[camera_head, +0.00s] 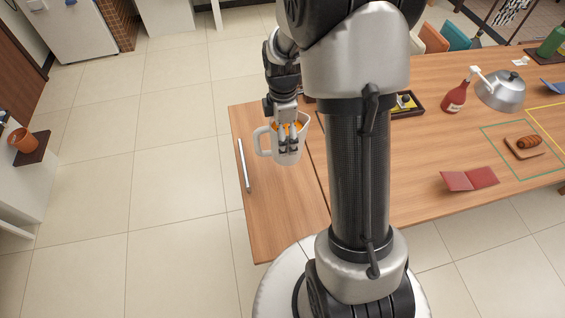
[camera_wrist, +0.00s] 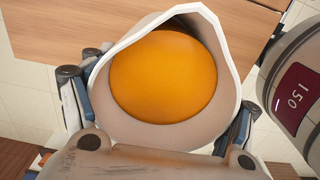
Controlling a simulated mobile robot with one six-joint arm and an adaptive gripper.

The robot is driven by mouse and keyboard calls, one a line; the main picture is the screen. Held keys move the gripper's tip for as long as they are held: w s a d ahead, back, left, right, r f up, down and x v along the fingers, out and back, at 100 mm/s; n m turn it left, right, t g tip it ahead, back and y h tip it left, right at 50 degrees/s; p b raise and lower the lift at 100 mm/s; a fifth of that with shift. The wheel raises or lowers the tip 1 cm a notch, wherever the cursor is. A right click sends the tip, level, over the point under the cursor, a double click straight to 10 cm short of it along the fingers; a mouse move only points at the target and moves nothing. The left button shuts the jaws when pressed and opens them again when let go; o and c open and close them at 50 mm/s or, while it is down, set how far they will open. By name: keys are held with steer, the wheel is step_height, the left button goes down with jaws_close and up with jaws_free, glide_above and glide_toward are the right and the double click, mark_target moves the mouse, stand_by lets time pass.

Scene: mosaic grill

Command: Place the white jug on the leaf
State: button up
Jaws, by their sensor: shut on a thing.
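The white jug (camera_head: 277,152) has a handle on its left and an orange filling. My gripper (camera_head: 289,142) is shut on it and holds it roughly upright over the left end of the wooden table. In the wrist view the jug (camera_wrist: 228,75) sits between my fingers (camera_wrist: 158,105), its round orange filling facing the camera. The likely leaf (camera_head: 272,215) is the table's left end panel, set off by a dark seam. I cannot tell how far the jug is above it.
A thin metal rod (camera_head: 244,165) lies along the leaf's left edge. A red folder (camera_head: 470,180), red bottle (camera_head: 455,97), metal kettle (camera_head: 500,90) and bread on a board (camera_head: 526,148) are on the right. The leaf's front part is clear.

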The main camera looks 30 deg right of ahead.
step_height(320, 180, down, 13)
steer(key=b, duration=0.3)
steer(key=shift+b, duration=0.35)
steer(key=shift+r, duration=0.1)
steer(key=o, duration=2)
steer(key=shift+o, duration=0.2)
